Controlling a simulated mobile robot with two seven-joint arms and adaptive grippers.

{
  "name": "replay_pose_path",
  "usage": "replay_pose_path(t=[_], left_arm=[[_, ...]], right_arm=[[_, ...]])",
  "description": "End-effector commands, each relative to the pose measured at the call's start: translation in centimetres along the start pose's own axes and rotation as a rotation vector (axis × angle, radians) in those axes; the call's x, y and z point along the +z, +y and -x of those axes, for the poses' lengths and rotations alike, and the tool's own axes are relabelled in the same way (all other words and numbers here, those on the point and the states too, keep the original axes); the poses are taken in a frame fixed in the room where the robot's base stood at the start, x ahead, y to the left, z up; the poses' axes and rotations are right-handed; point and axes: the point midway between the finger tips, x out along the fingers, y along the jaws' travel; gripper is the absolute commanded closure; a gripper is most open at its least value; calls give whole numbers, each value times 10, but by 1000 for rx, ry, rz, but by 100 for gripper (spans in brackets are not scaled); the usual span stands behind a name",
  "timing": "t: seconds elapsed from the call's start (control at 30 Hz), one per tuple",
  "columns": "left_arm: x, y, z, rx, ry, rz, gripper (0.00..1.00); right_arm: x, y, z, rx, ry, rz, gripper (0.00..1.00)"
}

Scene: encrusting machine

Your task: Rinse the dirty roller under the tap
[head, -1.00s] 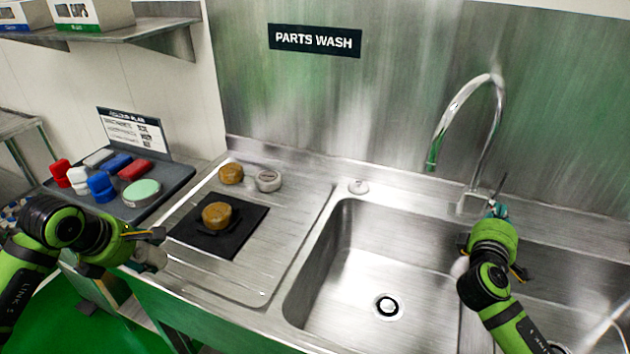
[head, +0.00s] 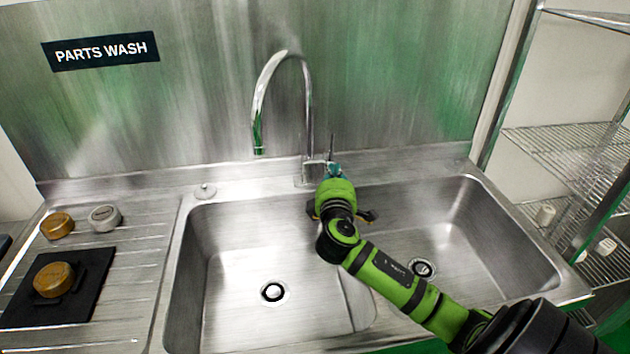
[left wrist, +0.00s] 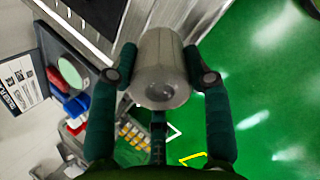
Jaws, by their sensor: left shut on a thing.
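My left gripper (left wrist: 160,68) is shut on a pale grey cylinder (left wrist: 160,85), held above the green floor beside the counter. Whether this cylinder is the dirty roller I cannot tell. The left arm does not show in the head view. The tap (head: 308,110) arches over the left basin, and no water shows at its spout. My right gripper (head: 333,172) reaches the foot of the tap by its thin lever (head: 331,148). My wrist hides most of its fingers, so its opening and any contact are unclear.
The left sink basin (head: 230,245) and right basin (head: 480,235) look empty. On the drainboard (head: 125,290) lie a brown round piece (head: 57,224) and a grey one (head: 104,217). Another brown piece (head: 53,278) sits on a black mat (head: 92,275). Wire shelves (head: 570,150) stand at right.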

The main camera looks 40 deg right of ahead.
Motion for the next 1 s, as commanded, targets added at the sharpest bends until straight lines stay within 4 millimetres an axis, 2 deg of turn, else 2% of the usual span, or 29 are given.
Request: replay_pose_path(t=[0.5, 0.77, 1.0], left_arm=[[-33, -23, 33, 2, 3, -2, 88], [-50, -34, 50, 2, 4, -3, 88], [-66, -45, 64, 3, 3, -2, 88]], right_arm=[[0, -13, 0, 0, 0, 0, 100], [0, -27, -1, 0, 0, 0, 100], [0, -48, -2, 0, 0, 0, 100]])
